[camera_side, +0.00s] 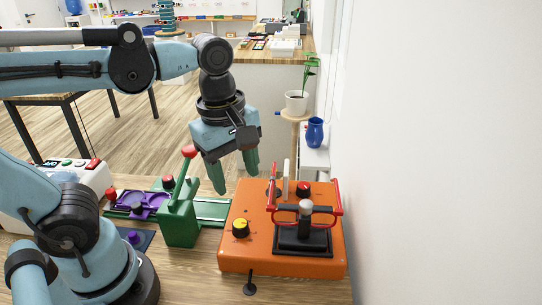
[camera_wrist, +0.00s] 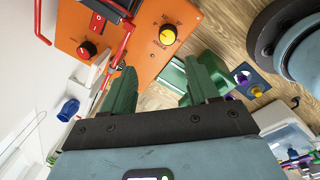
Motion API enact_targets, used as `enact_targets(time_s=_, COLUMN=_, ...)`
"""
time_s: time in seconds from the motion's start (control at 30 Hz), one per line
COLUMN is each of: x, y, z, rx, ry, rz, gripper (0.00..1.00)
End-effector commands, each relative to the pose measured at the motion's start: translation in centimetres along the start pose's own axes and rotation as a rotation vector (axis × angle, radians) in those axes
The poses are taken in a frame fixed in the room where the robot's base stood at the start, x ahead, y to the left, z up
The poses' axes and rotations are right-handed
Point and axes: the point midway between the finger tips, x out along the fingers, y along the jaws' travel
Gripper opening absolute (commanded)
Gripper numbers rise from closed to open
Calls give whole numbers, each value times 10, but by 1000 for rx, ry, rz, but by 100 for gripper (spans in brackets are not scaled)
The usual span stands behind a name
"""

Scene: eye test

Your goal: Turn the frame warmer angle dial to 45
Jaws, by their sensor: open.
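The orange frame warmer (camera_side: 262,258) stands on the table right of centre in the side view; part of it shows at the wrist view's top (camera_wrist: 130,25). Its yellow dial (camera_side: 240,228) sits near the front left corner and shows in the wrist view (camera_wrist: 167,34) inside a printed scale too small to read. A red dial (camera_side: 303,188) sits at the back, also in the wrist view (camera_wrist: 87,49). I cannot tell which is the angle dial. My gripper (camera_side: 236,178), with green fingers (camera_wrist: 165,78), is open and empty, above and behind the yellow dial, apart from it.
Red glasses (camera_side: 318,222) sit on a black stand on the warmer. A green lever press (camera_side: 178,222) stands left of it, beside a purple fixture (camera_side: 152,204). A white wall bounds the right. A potted plant (camera_side: 296,101) and blue vase (camera_side: 315,132) stand behind.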

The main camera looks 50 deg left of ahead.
Motion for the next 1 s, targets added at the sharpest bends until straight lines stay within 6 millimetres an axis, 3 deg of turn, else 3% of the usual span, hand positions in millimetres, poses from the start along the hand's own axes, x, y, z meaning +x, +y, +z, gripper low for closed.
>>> enact_targets(time_s=0.13, x=-6, y=-4, z=4, rx=-152, ry=14, rz=-49, gripper=60)
enact_targets(time_s=0.37, x=-2, y=-6, z=5, rx=-213, ry=21, rz=-65, gripper=60)
enact_targets(time_s=1.0, x=76, y=-10, z=4, rx=-211, ry=19, rz=-63, gripper=60)
